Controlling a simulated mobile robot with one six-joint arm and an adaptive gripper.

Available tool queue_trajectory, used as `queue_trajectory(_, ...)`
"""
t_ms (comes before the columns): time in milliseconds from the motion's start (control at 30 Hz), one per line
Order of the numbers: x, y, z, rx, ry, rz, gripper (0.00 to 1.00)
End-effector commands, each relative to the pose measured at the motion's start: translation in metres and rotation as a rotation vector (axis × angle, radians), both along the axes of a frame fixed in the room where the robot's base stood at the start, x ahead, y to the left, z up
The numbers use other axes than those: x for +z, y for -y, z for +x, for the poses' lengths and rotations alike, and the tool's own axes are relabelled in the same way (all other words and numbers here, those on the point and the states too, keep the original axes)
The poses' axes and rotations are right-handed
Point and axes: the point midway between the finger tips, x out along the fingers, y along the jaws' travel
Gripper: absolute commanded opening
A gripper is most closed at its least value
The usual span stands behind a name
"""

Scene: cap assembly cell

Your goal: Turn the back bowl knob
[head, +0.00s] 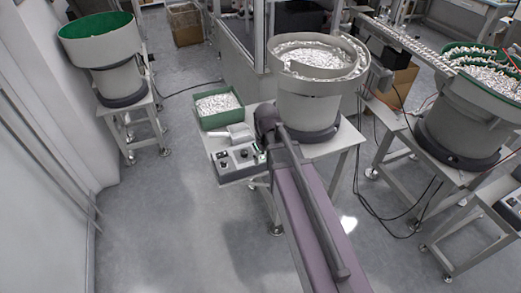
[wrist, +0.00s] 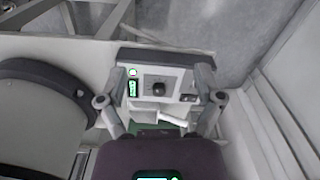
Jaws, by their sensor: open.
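The control box (head: 236,172) stands on the table beside the middle bowl feeder (head: 308,103). Nothing is held. I cannot tell how far the fingertips are above the knob. In the head view my arm partly hides the gripper.
A green bin (head: 218,105) of small white parts and a pale scoop-like piece (head: 237,132) lie behind the control box. The bowl's dark base (wrist: 45,105) is close on the wrist view's left. Another feeder (head: 103,60) stands at left; open floor lies between.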

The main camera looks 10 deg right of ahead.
Motion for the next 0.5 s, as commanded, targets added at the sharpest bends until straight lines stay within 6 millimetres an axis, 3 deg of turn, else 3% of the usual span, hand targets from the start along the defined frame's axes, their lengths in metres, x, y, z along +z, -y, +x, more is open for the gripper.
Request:
queue_trajectory(200, 0.001, 0.006, -0.034, -0.132, 0.0, 0.0, 0.85)
queue_trajectory(500, 0.003, 0.012, -0.067, -0.287, 0.0, 0.0, 0.85)
